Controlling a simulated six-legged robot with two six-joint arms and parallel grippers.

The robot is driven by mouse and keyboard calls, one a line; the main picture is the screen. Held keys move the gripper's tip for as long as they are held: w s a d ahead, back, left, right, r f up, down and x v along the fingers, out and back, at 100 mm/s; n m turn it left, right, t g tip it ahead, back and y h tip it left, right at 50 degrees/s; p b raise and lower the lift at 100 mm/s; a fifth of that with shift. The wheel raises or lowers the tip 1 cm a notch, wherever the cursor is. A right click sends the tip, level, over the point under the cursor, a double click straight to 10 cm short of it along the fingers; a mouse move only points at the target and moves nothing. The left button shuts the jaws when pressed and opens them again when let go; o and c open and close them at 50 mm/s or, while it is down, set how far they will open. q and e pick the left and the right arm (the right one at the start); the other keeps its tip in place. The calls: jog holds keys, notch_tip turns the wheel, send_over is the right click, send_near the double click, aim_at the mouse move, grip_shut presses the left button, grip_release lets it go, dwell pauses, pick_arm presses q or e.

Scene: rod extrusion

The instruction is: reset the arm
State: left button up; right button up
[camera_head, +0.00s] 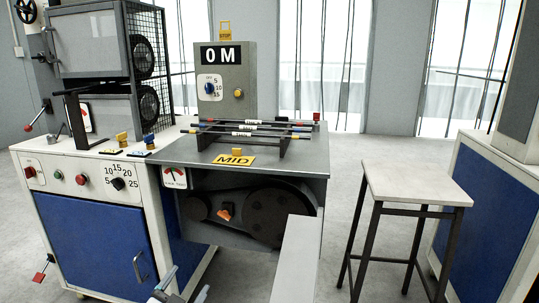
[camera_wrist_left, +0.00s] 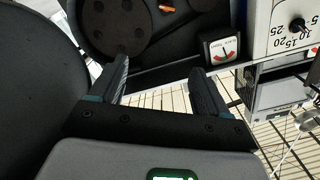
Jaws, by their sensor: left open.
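My left gripper (camera_head: 184,289) shows at the bottom edge of the head view, low in front of the machine and below its table top. Only its tip end is in frame there. In the left wrist view its two dark fingers (camera_wrist_left: 162,82) stand well apart with nothing between them, so it is open and empty. Beyond them the wrist view shows a dark pulley wheel (camera_wrist_left: 112,25) and a small dial gauge (camera_wrist_left: 222,50).
Several rods with coloured ends lie on a rack on the grey machine table (camera_head: 305,165). A blue-doored cabinet (camera_head: 95,240) stands left. A white-topped stool (camera_head: 413,184) stands right, with open floor around it.

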pick_arm(q)
jog(key=s+d+r+n+g+p, duration=0.25)
jog(key=s+r+g+p, duration=0.4)
jog(key=p, duration=1.85)
jog(key=s+d+f+n+g+p, duration=0.2)
jog(key=s+n+g+p, duration=0.2)
jog(key=s, duration=0.7)
jog(key=s+d+f+n+g+p, duration=0.2)
jog(key=s+g+p, duration=0.4)
jog(key=s, duration=0.5)
jog(key=shift+s+n+h, duration=0.25)
jog(key=shift+n+h, duration=0.05)
jog(key=shift+n, duration=0.55)
pick_arm(e)
jog(key=s+a+r+g, duration=0.1)
jog(key=s+r, duration=0.2)
jog(key=r, duration=1.5)
jog(key=s+a+r+g, duration=0.1)
jog(key=s+r, duration=0.2)
jog(key=r, duration=1.4)
jog(key=shift+r+y, duration=0.3)
jog(key=shift+r, duration=0.1)
pick_arm(q)
jog(key=shift+d+g, duration=0.1)
jog(key=shift+g, duration=0.15)
